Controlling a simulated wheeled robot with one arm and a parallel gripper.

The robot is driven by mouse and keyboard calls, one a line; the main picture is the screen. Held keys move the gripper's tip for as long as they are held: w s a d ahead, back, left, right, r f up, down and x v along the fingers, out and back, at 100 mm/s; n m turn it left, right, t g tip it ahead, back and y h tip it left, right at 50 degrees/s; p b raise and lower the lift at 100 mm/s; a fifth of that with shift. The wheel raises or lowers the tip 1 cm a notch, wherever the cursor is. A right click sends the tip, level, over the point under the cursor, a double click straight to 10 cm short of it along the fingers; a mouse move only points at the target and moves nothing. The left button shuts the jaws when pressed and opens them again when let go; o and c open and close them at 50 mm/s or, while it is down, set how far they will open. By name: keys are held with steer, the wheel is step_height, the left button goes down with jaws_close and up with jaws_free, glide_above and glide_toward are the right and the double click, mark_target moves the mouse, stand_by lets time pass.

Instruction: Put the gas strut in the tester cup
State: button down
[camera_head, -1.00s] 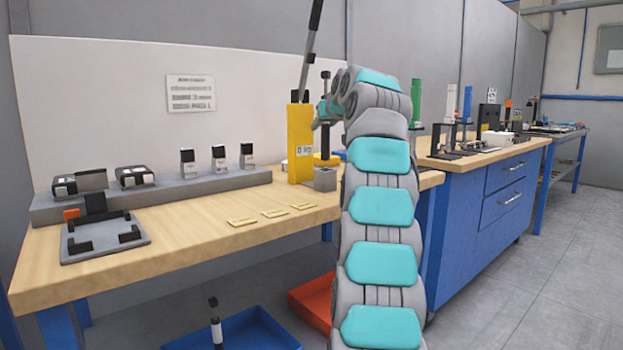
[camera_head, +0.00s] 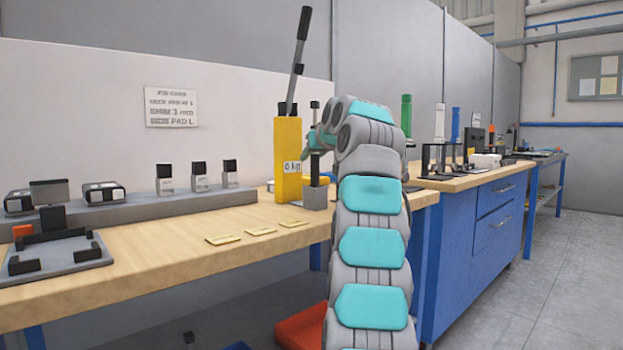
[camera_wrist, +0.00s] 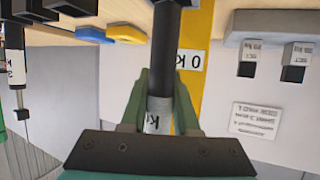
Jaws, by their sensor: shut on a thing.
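My gripper (camera_head: 322,140) is shut on a gas strut (camera_head: 315,168), a dark upright cylinder with a thin rod on top. In the wrist view the strut (camera_wrist: 165,50) stands between the fingers, with a white label by the grip. The strut's lower end meets the grey block-shaped tester cup (camera_head: 315,198); I cannot tell how far inside it is. The yellow tester (camera_head: 287,150), with a "0 kg" label and a raised dark lever (camera_head: 299,55), stands just behind left of the cup. The tester also shows in the wrist view (camera_wrist: 192,85).
Small label plates (camera_head: 223,240) lie on the wooden bench (camera_head: 180,265). A grey shelf block (camera_head: 140,208) holds several small weights. A dark fixture (camera_head: 55,250) sits at the left. A red bin (camera_head: 300,330) is below. More struts stand on the blue bench (camera_head: 470,225) at right.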

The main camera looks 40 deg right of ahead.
mark_target(312, 168)
steer(key=shift+f+b, duration=1)
steer(key=shift+f, duration=0.7)
steer(key=shift+f, duration=0.15)
steer(key=c, duration=0.7)
jaws_free()
steer(key=shift+o, duration=0.2)
steer(key=shift+r, duration=0.2)
steer(key=v, duration=1.2)
